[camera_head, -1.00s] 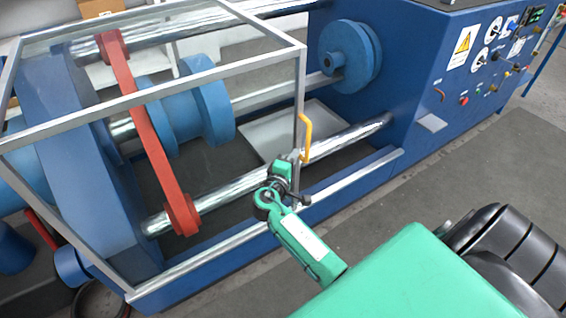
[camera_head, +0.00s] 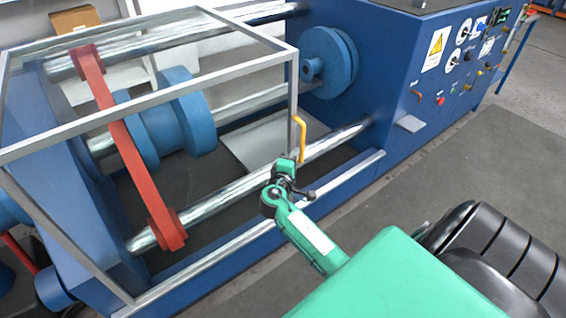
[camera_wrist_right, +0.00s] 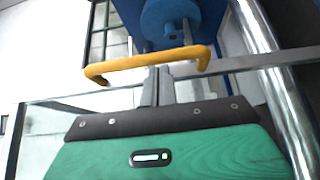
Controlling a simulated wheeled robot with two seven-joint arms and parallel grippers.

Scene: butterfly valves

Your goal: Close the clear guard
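The clear guard is a see-through box with a silver frame (camera_head: 150,103). It stands over the left part of the blue machine. Its yellow handle (camera_head: 301,138) is at the guard's right end, near the front corner post. In the right wrist view the handle (camera_wrist_right: 150,62) lies across the upper middle. My right gripper (camera_head: 286,163) is just below and left of the handle in the head view. Its grey fingers (camera_wrist_right: 157,85) look pressed together, with their tips close to the handle bar and not around it. I cannot tell whether they touch it. My left gripper is out of view.
A silver lower rod (camera_head: 225,190) and a red bar (camera_head: 125,140) show at the guard. Blue round platens (camera_head: 328,62) stand to its right. The control cabinet (camera_head: 395,70) is at the right. Grey floor (camera_head: 440,160) in front is clear.

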